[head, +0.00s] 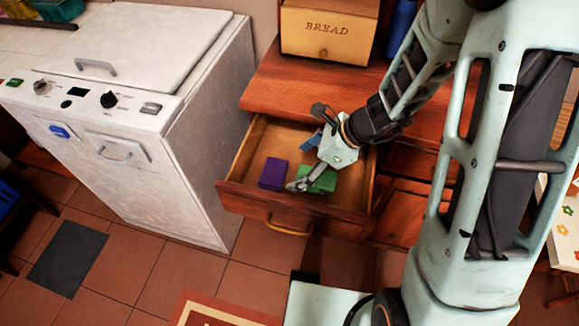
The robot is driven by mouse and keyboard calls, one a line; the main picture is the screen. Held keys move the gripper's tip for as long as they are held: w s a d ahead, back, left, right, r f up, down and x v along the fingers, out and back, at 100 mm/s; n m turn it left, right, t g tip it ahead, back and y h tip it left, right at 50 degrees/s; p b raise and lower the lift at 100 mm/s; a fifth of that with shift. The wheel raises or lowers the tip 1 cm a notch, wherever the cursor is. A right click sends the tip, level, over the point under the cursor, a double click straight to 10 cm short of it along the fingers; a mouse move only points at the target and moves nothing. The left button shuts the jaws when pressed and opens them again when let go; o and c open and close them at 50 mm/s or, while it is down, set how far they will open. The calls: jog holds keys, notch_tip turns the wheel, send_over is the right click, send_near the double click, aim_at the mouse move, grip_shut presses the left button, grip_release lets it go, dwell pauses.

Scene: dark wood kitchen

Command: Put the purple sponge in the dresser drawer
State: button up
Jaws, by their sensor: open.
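The purple sponge (273,173) lies inside the open dresser drawer (240,197), on its left side near the front. My gripper (305,181) reaches down into the drawer, just right of the purple sponge and apart from it. It is open and holds nothing that I can see. A green block (320,180), like a sponge, lies in the drawer beside the fingers, partly covered by them. A blue item (311,141) is behind my gripper, partly hidden.
A wooden bread box (328,32) stands on the dresser top (290,88), with a blue object (402,28) beside it. A white appliance (150,75) stands left of the dresser. Tiled floor (150,275) and a rug (215,310) lie in front.

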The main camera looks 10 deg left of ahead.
jog(key=p+v, duration=0.1)
jog(key=v, duration=0.4)
jog(key=shift+d+r, duration=0.1)
dwell(0.3)
